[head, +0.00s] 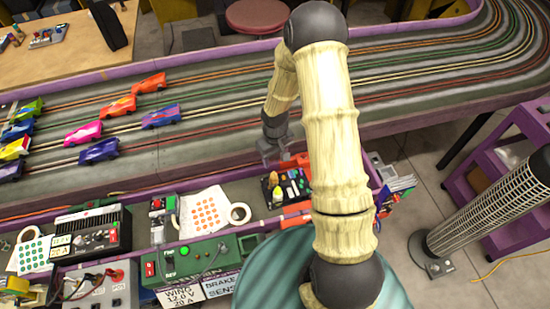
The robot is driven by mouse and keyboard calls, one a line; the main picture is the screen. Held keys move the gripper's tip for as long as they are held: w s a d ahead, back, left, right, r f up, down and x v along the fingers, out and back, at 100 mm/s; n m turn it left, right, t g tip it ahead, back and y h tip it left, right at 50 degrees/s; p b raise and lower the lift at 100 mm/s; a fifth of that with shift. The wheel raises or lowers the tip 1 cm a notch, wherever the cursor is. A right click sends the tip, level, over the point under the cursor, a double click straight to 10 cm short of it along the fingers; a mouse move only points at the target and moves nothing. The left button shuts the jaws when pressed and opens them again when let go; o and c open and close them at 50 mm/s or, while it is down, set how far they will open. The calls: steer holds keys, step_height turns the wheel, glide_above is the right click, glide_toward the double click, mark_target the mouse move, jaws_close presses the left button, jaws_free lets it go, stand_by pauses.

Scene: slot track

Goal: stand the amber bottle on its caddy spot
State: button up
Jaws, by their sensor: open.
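My gripper (274,157) hangs at the end of my arm, over the near side of the track. Its jaws are open, with nothing visible between them. Just below and to the right of it in the picture, a small black caddy (268,197) sits on the near ledge. My arm hides part of the area right of the caddy.
A white tape roll (239,213) and a sheet of orange dots (205,212) lie left of the caddy. A green control box (195,258) stands in front. Several toy cars (98,151) sit on the track at left. A mesh tower (490,210) stands at right.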

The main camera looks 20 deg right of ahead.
stand_by(0.3)
steer(key=s+r+m+t, duration=0.1)
steer(key=s+r, duration=0.6)
steer(key=r, duration=0.4)
steer(key=s+r+m+t, duration=0.1)
steer(key=s+r+m, duration=0.1)
steer(key=s+r, duration=0.5)
step_height(320, 180, up, 4)
steer(key=shift+s+f+t, duration=0.15)
steer(key=shift+s+t, duration=0.05)
steer(key=shift+t, duration=0.1)
